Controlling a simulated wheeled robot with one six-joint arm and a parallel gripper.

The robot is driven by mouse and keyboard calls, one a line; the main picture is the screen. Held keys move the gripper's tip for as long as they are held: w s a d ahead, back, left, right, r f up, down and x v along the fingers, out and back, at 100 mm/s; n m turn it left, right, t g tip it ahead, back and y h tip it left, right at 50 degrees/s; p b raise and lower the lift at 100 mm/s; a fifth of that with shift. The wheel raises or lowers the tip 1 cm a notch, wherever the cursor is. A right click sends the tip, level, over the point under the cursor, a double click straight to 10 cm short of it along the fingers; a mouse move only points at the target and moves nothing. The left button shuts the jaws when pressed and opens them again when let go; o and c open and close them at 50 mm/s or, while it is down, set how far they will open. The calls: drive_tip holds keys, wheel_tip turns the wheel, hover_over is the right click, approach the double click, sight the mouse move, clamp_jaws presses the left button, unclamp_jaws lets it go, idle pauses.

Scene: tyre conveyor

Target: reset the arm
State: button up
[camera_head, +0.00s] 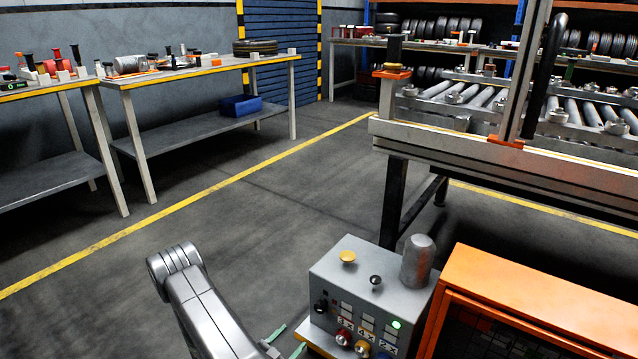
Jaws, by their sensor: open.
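My arm, a silver-grey jointed link, rises from the bottom edge left of centre. My gripper (293,337) shows only in part at the bottom edge, as two thin greenish fingers with a gap between them. It is open, and I see nothing held between the fingers. The fingers are close to the lower left side of a grey control box (335,268) in the picture; I cannot tell whether they touch it. The rest of the gripper is cut off by the frame.
An orange cabinet (545,308) stands right of the control box. Behind it is the roller conveyor (480,140) with a metal frame and an upright post. Workbenches (205,70) with tools and a tyre line the left wall. The floor (255,220) between is clear.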

sight(318, 309)
drive_tip(key=b+x, duration=0.4)
drive_tip(key=x, duration=0.9)
drive_tip(key=shift+d+f, duration=0.1)
drive_tip(key=shift+f, duration=0.05)
drive_tip(key=shift+w+d, duration=0.2)
drive_tip(key=shift+w, duration=0.15)
drive_tip(key=shift+a+n, duration=0.1)
drive_tip(key=shift+n, duration=0.9)
drive_tip(key=n+p, duration=0.1)
drive_tip(key=n, duration=0.1)
drive_tip(key=n+p, duration=0.1)
drive_tip(key=n, duration=0.1)
drive_tip(key=shift+r, duration=0.3)
drive_tip(key=n+p, duration=0.4)
drive_tip(key=n, duration=0.1)
drive_tip(key=shift+n, duration=0.4)
drive_tip(key=p+v, duration=0.1)
drive_tip(key=v, duration=0.2)
drive_tip(key=shift+s+a+f, duration=0.1)
drive_tip(key=shift+s+a, duration=0.15)
drive_tip(key=shift+s+a+f, duration=0.1)
drive_tip(key=shift+s+a, duration=0.25)
drive_tip(key=shift+s, duration=0.25)
